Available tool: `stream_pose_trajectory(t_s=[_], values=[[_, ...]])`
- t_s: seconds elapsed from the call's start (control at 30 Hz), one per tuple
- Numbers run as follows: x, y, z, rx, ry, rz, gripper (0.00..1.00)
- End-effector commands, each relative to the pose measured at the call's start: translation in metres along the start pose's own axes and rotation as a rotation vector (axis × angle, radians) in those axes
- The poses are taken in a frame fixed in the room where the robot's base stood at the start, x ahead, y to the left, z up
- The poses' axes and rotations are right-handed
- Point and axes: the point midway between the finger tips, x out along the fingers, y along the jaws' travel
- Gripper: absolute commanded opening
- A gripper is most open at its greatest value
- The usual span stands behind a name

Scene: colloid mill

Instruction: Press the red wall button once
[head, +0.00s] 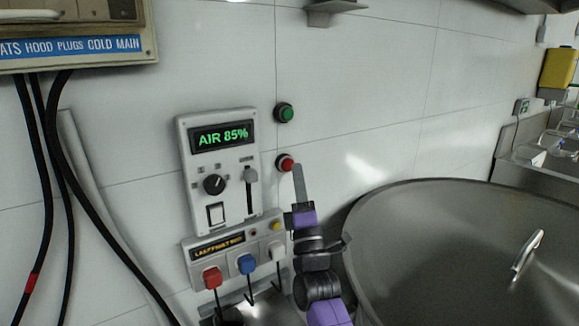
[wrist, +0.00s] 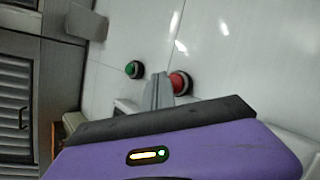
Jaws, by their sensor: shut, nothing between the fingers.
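The red wall button (head: 285,163) sits on the white tiled wall, in a dark round collar, to the right of the control panel. It also shows in the wrist view (wrist: 179,83). My gripper (head: 298,170) is shut and empty, its grey fingers pointing up beside the red button in the head view. In the wrist view the fingertips (wrist: 158,84) are just left of the red button and overlap its edge. I cannot tell whether they touch it. A green button (head: 284,112) is on the wall above the red one; it shows in the wrist view (wrist: 133,69).
A grey panel (head: 187,130) reading "AIR 85%" is left of the buttons. Below it is a box (head: 196,252) with red, blue and white plugs. A large steel vessel (head: 440,200) stands close on the right. Black cables (head: 40,180) hang at the left.

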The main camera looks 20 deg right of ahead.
Motion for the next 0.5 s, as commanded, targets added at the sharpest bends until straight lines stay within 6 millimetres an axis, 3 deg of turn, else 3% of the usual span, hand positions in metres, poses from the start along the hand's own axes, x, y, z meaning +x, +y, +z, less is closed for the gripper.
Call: stream_pose_trajectory(t_s=[0.5], values=[[0.0042,-0.0053,-0.0054,0.000,0.001,0.000,0.00]])
